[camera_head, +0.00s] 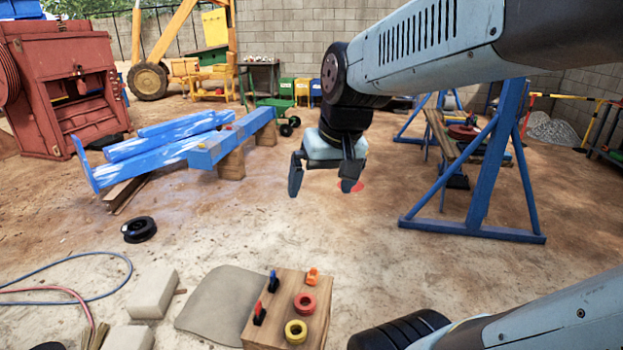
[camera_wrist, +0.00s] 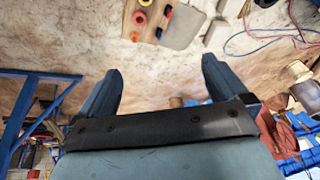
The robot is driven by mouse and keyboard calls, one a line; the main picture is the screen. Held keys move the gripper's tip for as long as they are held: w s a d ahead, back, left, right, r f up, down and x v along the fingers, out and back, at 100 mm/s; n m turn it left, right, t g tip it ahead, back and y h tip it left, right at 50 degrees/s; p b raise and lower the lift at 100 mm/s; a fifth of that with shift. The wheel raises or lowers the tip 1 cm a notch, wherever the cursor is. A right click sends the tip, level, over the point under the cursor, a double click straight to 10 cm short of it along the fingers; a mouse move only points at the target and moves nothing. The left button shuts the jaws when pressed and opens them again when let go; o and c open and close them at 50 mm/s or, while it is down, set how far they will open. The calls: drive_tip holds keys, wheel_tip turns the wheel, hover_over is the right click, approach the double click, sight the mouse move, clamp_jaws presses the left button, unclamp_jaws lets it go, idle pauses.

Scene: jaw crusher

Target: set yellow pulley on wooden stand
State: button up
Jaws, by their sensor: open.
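A yellow ring-shaped pulley (camera_head: 296,331) lies flat on top of a wooden block (camera_head: 289,288) at the bottom of the head view. A red ring (camera_head: 305,303) lies just behind it on the same block. In the wrist view the yellow pulley (camera_wrist: 146,2) is cut by the top edge, with the wooden block (camera_wrist: 152,22) around it. My gripper (camera_head: 323,188) hangs in the air over the open ground, beyond the block. Its two fingers are apart and nothing is between them. It also shows in the wrist view (camera_wrist: 160,65). No separate wooden stand is clear to me.
An orange piece (camera_head: 313,276), a blue clip (camera_head: 273,281) and a red clip (camera_head: 259,312) share the block. A grey sack (camera_head: 222,305) lies beside it. A blue trestle (camera_head: 480,180) stands right, a blue beam (camera_head: 232,140) left. The ground between is mostly clear.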

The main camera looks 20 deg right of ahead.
drive_tip(key=shift+n+t+h, duration=0.5)
drive_tip(key=shift+t, duration=0.3)
drive_tip(key=shift+s+d+r, duration=0.1)
drive_tip(key=shift+s+r, duration=0.25)
drive_tip(key=shift+s, duration=0.35)
drive_tip(key=shift+s+d+r, duration=0.1)
drive_tip(key=shift+s+r, duration=0.2)
drive_tip(key=shift+s, duration=0.45)
drive_tip(key=shift+s+d+r, duration=0.1)
drive_tip(key=shift+s+r, duration=0.25)
drive_tip(key=shift+s, duration=0.35)
